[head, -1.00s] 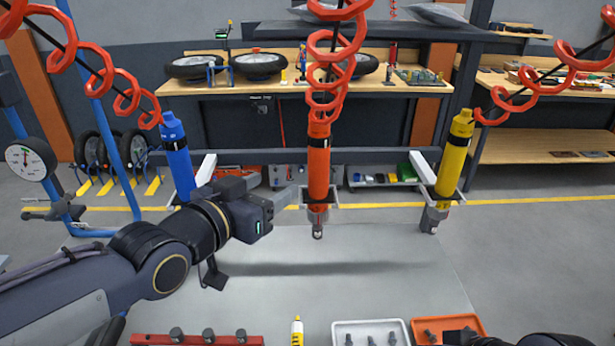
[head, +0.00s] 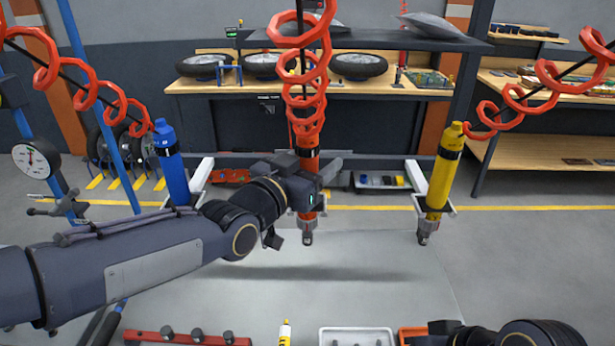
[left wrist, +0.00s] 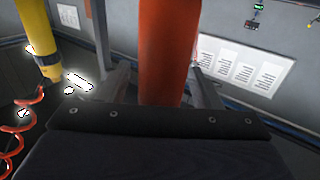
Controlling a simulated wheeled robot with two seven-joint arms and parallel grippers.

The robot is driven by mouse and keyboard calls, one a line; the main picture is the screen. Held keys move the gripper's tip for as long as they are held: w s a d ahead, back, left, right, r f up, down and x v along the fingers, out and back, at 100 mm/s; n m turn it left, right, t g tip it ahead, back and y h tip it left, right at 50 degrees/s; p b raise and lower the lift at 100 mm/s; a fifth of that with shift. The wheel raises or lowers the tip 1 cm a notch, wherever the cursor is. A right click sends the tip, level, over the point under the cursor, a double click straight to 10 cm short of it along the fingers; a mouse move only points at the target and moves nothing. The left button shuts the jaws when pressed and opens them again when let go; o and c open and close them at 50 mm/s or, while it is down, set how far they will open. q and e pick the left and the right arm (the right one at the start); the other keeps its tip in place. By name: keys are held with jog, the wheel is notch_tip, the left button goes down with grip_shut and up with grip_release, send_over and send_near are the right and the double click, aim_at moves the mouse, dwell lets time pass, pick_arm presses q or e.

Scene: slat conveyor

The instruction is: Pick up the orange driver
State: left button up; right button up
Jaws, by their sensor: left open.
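The orange driver (head: 307,158) hangs upright under a red coiled hose in the middle of the head view. My left gripper (head: 326,172) is across the driver's body and hides its middle part. In the left wrist view, the driver (left wrist: 168,52) stands between the two open fingers (left wrist: 160,88), with a finger on each side. I cannot tell whether either finger touches it. Part of my right arm and its dark gripper (head: 446,328) show at the bottom right edge; its fingers are not clear.
A blue driver (head: 171,162) hangs to the left and a yellow driver (head: 440,175) to the right. A red rack (head: 187,339), a white tray (head: 356,334) and an orange tray (head: 408,333) lie at the bottom. A workbench (head: 300,86) with wheels stands behind.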

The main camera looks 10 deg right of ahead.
pick_arm(q)
grip_shut()
jog(key=shift+r, duration=0.15)
dwell(0.4)
